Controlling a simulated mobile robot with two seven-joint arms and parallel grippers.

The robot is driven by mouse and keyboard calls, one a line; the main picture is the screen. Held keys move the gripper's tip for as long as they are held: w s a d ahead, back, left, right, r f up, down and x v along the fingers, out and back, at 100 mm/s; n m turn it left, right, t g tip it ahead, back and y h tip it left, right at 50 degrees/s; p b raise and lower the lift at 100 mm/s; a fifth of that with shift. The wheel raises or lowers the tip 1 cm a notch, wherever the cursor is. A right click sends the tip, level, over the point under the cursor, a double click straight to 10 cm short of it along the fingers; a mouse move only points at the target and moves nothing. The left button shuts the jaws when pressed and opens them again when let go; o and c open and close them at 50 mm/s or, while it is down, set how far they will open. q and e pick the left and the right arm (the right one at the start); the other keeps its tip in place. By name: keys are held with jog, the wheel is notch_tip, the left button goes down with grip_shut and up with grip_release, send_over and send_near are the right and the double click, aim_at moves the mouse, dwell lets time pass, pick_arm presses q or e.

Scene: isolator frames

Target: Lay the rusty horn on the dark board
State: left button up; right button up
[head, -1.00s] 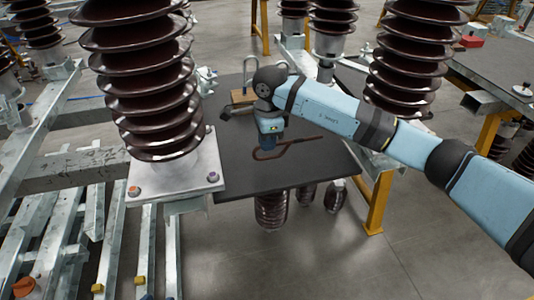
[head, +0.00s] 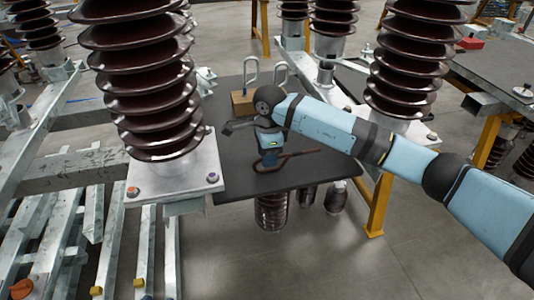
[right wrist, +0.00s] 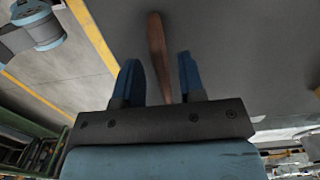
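The rusty horn (head: 300,154), a thin brown bent rod with a loop at its left end, appears to lie on the dark board (head: 235,182). My right gripper (head: 269,163) points down over the loop end. In the right wrist view the blue fingers of this gripper (right wrist: 158,75) stand apart, with the horn's rod (right wrist: 157,45) between them and gaps visible beside it. The fingertips are small in the head view, so contact with the board cannot be told. My left gripper is not in view.
A brown block (head: 242,103) with metal hooks stands at the board's back. Large ribbed insulators (head: 150,85) (head: 410,60) rise left and right of the board. Small insulators (head: 271,212) show below its front edge. The board's front left is bare.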

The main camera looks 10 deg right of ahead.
jog(key=shift+r, duration=0.15)
pick_arm(q)
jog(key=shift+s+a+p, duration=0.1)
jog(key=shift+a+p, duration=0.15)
jog(key=shift+p, duration=0.85)
pick_arm(e)
notch_tip(320, 180, up, 12)
jog(key=shift+d, duration=0.25)
